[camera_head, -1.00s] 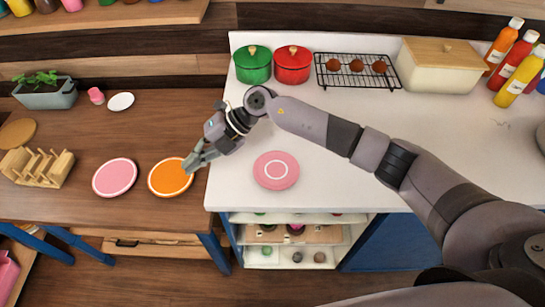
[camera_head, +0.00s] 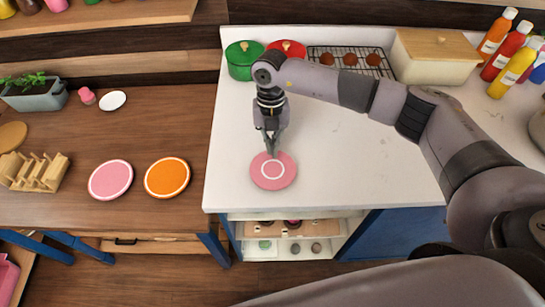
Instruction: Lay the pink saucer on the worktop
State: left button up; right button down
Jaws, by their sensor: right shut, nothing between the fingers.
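A pink saucer (camera_head: 287,178) with a white ring in its middle lies flat on the white worktop (camera_head: 350,170), near the front edge. My right gripper (camera_head: 272,153) points down at the saucer's far edge. Its fingers are shut with nothing between them, and they cover a bit of the saucer's far rim. I cannot tell whether the fingertips touch it. A pink plate (camera_head: 110,180) with a white rim lies on the wooden table (camera_head: 110,225) to the left. My left gripper is not in view.
An orange plate (camera_head: 167,178) lies beside the pink plate, near the table's right side. Green (camera_head: 243,62) and red (camera_head: 290,47) pots, a wire rack (camera_head: 318,62) and a cream bin (camera_head: 435,58) line the worktop's back. Sauce bottles (camera_head: 511,72) stand back right. The worktop's middle is clear.

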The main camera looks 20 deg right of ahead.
aim_at(273, 172)
jog(key=s+p, duration=0.1)
jog(key=s+a+p, duration=0.1)
jog(key=s, duration=0.1)
jog(key=s+p, duration=0.1)
jog(key=s, duration=0.1)
jog(key=shift+s+a+r, duration=0.1)
jog(key=shift+a+r, duration=0.05)
jog(key=shift+r, duration=0.15)
jog(key=shift+f, duration=1.1)
jog(key=shift+f, duration=0.1)
